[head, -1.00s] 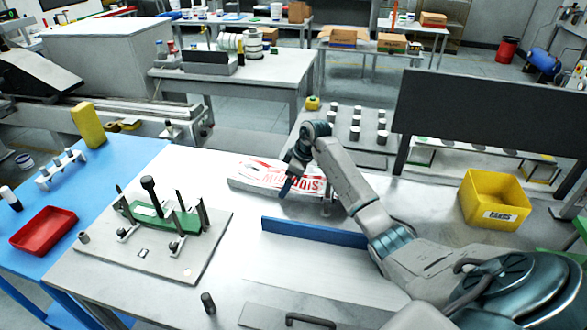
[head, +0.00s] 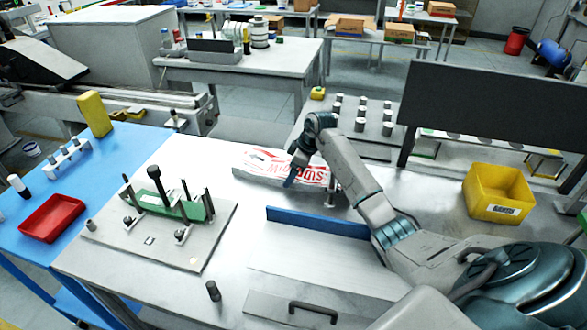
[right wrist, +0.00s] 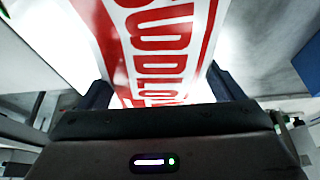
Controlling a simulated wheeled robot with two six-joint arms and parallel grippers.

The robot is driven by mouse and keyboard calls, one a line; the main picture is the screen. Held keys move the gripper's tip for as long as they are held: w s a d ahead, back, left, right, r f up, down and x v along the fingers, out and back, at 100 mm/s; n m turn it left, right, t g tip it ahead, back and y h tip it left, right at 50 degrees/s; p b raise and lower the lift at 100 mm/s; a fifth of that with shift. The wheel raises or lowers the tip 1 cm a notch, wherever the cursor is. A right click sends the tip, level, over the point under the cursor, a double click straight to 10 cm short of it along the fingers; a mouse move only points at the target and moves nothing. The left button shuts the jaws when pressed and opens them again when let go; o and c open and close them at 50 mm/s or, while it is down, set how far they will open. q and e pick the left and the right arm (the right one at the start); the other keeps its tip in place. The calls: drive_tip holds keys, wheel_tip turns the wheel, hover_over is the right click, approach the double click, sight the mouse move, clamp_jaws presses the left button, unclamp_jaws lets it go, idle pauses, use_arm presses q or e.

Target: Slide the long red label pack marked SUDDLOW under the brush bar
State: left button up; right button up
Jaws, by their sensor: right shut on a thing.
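The long red and white label pack (head: 268,160) lies low over the pale bench, beyond the blue strip. Large red SUDDLOW lettering fills the right wrist view (right wrist: 160,45). My right gripper (head: 290,180) is shut on the pack; in the right wrist view its dark fingers (right wrist: 160,92) stand on either side of the pack's near end. A grey fixture plate (head: 205,250) at left carries upright posts, a black-knobbed post and a green piece (head: 170,205). I cannot clearly pick out the brush bar. My left gripper is not in view.
A blue strip (head: 315,222) stands in front of the pack. A yellow bin (head: 497,207) is at right and a dark panel (head: 480,105) behind. A red tray (head: 52,218) sits on the blue table. Bench between plate and strip is clear.

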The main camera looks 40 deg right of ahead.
drive_tip(key=o, duration=1.3)
drive_tip(key=shift+o, duration=0.2)
drive_tip(key=shift+s+r, duration=0.1)
drive_tip(key=shift+d+r, duration=0.15)
drive_tip(key=shift+r, duration=0.15)
drive_tip(key=b+v, duration=0.3)
drive_tip(key=v, duration=0.7)
drive_tip(key=shift+s, duration=0.1)
